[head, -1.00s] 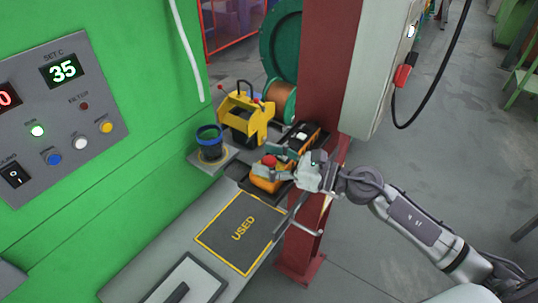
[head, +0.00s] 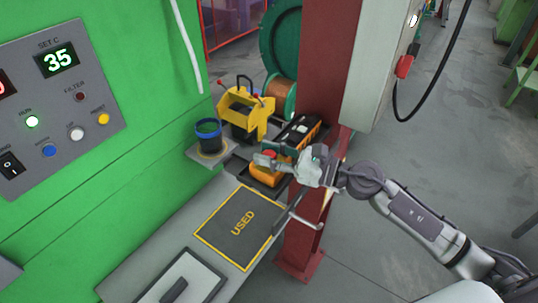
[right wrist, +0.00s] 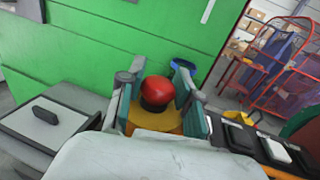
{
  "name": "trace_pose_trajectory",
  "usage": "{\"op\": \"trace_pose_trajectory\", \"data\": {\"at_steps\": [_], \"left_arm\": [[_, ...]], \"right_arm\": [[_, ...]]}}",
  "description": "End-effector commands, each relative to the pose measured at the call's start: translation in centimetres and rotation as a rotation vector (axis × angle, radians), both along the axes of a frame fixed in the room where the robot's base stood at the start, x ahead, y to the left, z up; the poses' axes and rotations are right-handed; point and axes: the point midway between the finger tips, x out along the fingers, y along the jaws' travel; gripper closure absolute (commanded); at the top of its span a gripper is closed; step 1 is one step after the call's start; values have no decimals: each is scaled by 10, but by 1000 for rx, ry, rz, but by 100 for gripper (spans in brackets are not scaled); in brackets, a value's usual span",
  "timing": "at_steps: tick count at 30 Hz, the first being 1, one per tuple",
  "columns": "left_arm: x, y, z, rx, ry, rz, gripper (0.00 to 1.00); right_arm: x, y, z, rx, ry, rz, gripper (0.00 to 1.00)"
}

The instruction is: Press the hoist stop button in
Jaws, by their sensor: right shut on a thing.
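The red mushroom-shaped stop button (right wrist: 157,91) stands on an orange-yellow housing (right wrist: 152,138) in the right wrist view. My right gripper (right wrist: 158,105) has one finger on each side of the button and is shut on the housing. In the head view, my right gripper (head: 283,162) is over the orange housing (head: 267,177), and its fingers mostly hide the button. I cannot tell whether the button is pressed in. My left gripper is not in view.
Black and white push buttons (head: 300,132) lie just behind my gripper. A blue-rimmed cup (head: 208,135) and a yellow tool (head: 243,112) stand behind left. The flat USED mat (head: 240,226) is clear. A red column (head: 322,70) rises close behind my right gripper.

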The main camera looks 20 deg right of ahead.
Motion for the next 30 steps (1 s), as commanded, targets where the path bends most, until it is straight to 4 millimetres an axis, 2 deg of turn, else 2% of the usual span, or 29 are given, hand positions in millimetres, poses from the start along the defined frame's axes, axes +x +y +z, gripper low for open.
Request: {"op": "trace_pose_trajectory", "data": {"at_steps": [6, 7, 11, 12, 23, 30], "left_arm": [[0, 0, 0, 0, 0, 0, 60], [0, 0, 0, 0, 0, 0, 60], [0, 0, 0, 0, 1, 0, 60], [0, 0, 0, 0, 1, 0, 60], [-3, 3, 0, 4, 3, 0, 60], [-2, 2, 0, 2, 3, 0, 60]], "right_arm": [[-1, 0, -5, -8, 8, 2, 100], [-1, 0, -5, -8, 8, 2, 63], [-1, 0, -5, -7, 7, 2, 41], [-1, 0, -4, -7, 7, 2, 39], [-3, -4, -4, -4, 7, 0, 39], [-30, -35, -6, -5, 12, -1, 39]]}}
